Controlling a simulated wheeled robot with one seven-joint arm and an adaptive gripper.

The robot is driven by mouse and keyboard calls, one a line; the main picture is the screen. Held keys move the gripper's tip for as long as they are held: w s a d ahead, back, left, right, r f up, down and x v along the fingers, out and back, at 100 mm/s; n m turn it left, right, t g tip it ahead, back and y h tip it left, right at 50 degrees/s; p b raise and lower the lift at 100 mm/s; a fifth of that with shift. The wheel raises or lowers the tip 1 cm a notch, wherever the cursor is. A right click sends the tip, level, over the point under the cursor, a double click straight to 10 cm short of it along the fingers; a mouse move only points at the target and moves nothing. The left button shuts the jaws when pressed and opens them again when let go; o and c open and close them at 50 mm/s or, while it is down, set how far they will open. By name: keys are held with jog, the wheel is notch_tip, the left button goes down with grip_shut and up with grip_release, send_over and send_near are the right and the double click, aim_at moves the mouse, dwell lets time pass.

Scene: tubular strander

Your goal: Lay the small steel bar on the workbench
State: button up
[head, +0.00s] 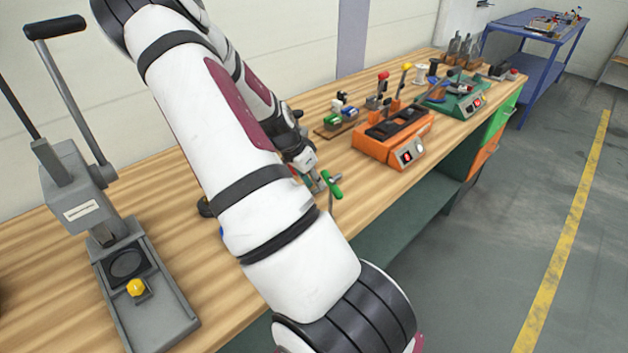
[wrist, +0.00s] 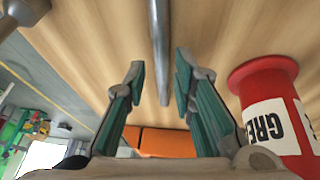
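The small steel bar (wrist: 159,40) is a thin grey rod in the wrist view, running from the top edge down between my fingertips. It appears against the wooden workbench top (wrist: 95,40); whether it touches the wood I cannot tell. My gripper (wrist: 160,74) has teal-padded fingers standing apart, with a visible gap on each side of the bar. In the head view my gripper (head: 316,182) is low over the workbench (head: 240,318), partly hidden by my arm. I cannot clearly make out the bar there.
A grey lever press (head: 150,300) stands at the left. The bench's front edge is close.

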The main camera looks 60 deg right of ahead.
dwell(0.3)
jog(key=v, duration=1.2)
dwell(0.3)
jog(key=w+a+r+n+t+y, duration=0.2)
jog(key=a+r+n, duration=0.3)
jog(key=a, duration=0.7)
jog(key=w+a+r+n+t+y, duration=0.1)
jog(key=a+r+n+t+y, duration=0.3)
jog(key=a, duration=0.7)
jog(key=s+a+r+n, duration=0.3)
jog(key=a+n, duration=0.1)
jog(key=s+a+r+n+t+h, duration=0.1)
jog(key=s+a+r+n, duration=0.2)
jog(key=s+a+n, duration=0.1)
jog(key=s+a+r+n+h, duration=0.1)
jog(key=s+a+r+n, duration=0.2)
jog(key=a+n, duration=0.2)
jog(key=shift+s+a+r+t, duration=0.3)
jog(key=shift+s+a+t, duration=0.1)
jog(key=shift+a, duration=0.25)
